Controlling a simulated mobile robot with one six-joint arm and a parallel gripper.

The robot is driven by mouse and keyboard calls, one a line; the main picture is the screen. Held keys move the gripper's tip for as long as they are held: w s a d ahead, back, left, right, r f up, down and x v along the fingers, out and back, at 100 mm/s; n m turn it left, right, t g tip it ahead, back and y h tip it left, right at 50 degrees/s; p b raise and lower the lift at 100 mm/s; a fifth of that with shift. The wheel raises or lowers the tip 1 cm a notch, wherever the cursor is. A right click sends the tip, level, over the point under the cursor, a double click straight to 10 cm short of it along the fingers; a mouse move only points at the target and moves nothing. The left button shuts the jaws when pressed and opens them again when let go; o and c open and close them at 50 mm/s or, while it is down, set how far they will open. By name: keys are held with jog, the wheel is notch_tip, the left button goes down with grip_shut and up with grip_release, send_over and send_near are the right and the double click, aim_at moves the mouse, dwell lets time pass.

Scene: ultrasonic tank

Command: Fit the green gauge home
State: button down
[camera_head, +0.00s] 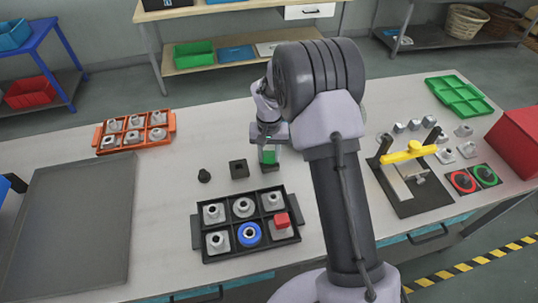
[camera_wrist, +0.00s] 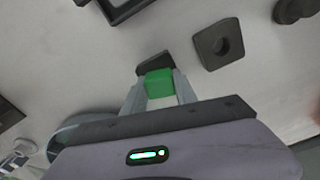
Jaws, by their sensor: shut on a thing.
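The green gauge (camera_head: 269,156) is a small green block gripped in my gripper (camera_head: 268,148) near the middle of the table. In the wrist view the green gauge (camera_wrist: 158,83) sits between the two fingers of my gripper (camera_wrist: 160,92). A dark block (camera_wrist: 155,63) shows right by the gauge's far end, partly hidden by it. In the head view this dark block (camera_head: 268,168) lies just below the gauge. I cannot tell whether the gauge is in it, touching it or just above it. A dark square block with a hole (camera_head: 239,169) stands to the left.
A small dark round piece (camera_head: 204,176) stands further left. A black tray (camera_head: 195,232) in front holds metal parts, a blue ring and a red cube. An orange tray (camera_head: 97,137) stands at the left, a yellow-handled fixture (camera_head: 410,153) at the right. A grey mat (camera_head: 75,225) lies left.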

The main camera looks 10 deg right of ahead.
aim_at(269, 154)
jog(key=shift+s+f, duration=0.1)
jog(key=c, duration=0.9)
grip_release()
notch_tip(269, 154, up, 18)
jog(key=p, duration=0.4)
jog(key=shift+f, duration=0.2)
